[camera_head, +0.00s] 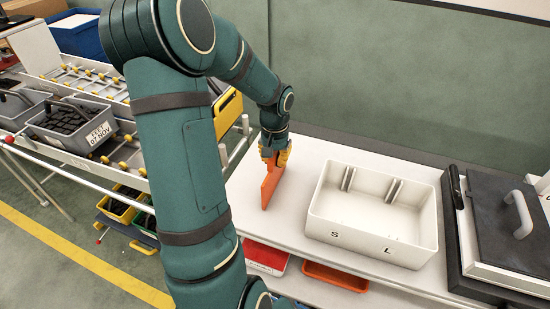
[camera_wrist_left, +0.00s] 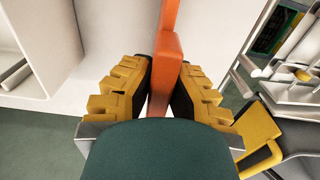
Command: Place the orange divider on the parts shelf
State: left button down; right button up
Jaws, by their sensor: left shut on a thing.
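The orange divider (camera_head: 271,187) is a thin upright plate held at the left end of the white tabletop. My left gripper (camera_head: 274,152) is shut on its upper edge. In the left wrist view the yellow-and-black fingers (camera_wrist_left: 164,92) clasp the orange divider (camera_wrist_left: 168,62) from both sides. The divider's lower end is close to the tabletop; I cannot tell if it touches. No shelf is clearly marked as the parts shelf; the white table (camera_head: 258,222) has a lower level with trays. My right gripper is not in view.
A white bin (camera_head: 371,245) marked S and L stands right of the divider, with slotted holders inside. A dark-lidded fryer-like unit (camera_head: 500,225) is at the far right. A red tray (camera_head: 265,256) and an orange tray (camera_head: 335,276) sit below. A rack with grey bins (camera_head: 75,143) is left.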

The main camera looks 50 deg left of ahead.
pick_arm(q)
jog(key=shift+f, duration=0.15)
jog(key=c, duration=1.4)
grip_release()
jog(key=shift+f, duration=0.1)
jog(key=shift+o, duration=1.3)
jog(key=shift+r, duration=0.55)
notch_tip(320, 180, up, 11)
jog(key=shift+r+p, duration=0.2)
jog(key=shift+p, duration=0.9)
